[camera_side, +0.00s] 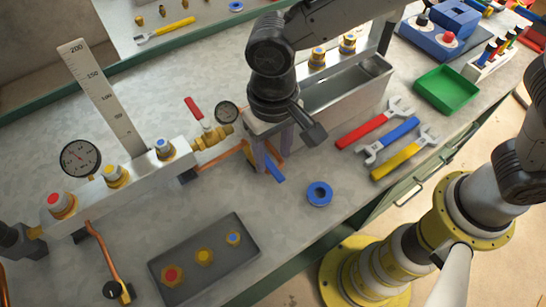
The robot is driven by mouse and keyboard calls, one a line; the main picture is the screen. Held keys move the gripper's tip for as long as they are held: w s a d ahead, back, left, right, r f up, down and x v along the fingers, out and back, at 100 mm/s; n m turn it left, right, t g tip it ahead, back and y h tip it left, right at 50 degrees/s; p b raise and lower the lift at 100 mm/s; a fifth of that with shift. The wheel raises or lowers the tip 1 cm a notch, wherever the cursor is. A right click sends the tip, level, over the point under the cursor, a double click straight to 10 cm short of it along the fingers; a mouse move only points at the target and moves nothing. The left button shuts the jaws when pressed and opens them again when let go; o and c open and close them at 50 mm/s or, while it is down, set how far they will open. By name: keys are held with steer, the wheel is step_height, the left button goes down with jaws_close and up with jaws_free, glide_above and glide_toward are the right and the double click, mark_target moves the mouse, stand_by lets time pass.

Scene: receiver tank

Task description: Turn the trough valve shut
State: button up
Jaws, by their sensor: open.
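A grey metal trough (345,88) stands on the bench behind and to the right of my gripper. My gripper (272,155) points down at the trough's near left end, with its jaws open. A blue lever (274,172) shows below and between the fingers, next to orange-brown pipe; I cannot tell whether the fingers touch it. The valve body there is hidden by my gripper. A brass valve (213,137) with a red handle (194,108) sits to the left, on the line from the manifold block (130,180).
Red, blue and yellow wrenches (388,138) lie right of the gripper. A blue tape roll (319,193) and a dark tray (204,262) with fittings are in front. A gauge (227,112) stands close left of my arm. A green bin (447,90) is at right.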

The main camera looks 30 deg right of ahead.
mark_target(267, 161)
steer(key=shift+f, duration=1.4)
steer(key=shift+c, duration=0.2)
jaws_close()
steer(key=shift+r, duration=0.1)
